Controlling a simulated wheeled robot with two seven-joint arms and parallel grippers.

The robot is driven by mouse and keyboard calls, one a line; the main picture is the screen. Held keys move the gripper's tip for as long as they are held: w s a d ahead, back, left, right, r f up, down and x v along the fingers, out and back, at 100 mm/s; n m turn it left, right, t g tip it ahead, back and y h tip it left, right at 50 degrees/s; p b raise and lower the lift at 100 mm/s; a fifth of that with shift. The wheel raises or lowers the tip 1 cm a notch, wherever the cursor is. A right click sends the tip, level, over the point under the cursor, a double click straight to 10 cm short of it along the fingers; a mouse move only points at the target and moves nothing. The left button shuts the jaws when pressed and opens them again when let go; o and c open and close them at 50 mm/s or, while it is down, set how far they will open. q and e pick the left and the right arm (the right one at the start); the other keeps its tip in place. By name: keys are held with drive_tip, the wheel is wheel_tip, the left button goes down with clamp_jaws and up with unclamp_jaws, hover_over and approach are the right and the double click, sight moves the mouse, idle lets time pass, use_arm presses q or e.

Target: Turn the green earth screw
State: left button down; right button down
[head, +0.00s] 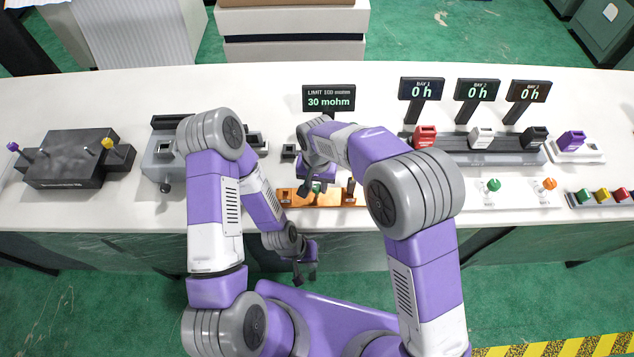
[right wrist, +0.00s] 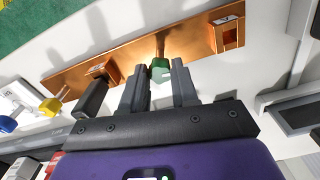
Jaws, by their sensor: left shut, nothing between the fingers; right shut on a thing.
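The green earth screw (head: 316,187) stands on a copper bar (head: 295,197) near the front edge of the white bench. In the right wrist view the screw's green head (right wrist: 160,69) lies between my right gripper's fingertips (right wrist: 157,75), with its shaft leading to the copper bar (right wrist: 122,62). My right gripper (head: 313,188) is shut on the screw head; in the head view the arm partly hides it. My left gripper (head: 305,279) is shut and empty, low in front of the bench edge.
A display (head: 329,99) behind the bar reads 30 mohm. A dark box (head: 75,165) with purple and yellow knobs stands at left. Red, white and black blocks sit on a rail (head: 470,155) at right. Green (head: 493,185) and orange (head: 548,184) knobs stand in front.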

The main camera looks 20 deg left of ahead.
sight(317, 187)
drive_tip(key=c, duration=0.8)
unclamp_jaws()
drive_tip(key=shift+c, duration=0.2)
wheel_tip(317, 187, up, 8)
drive_tip(key=shift+f+p, duration=0.2)
drive_tip(key=shift+p, duration=0.5)
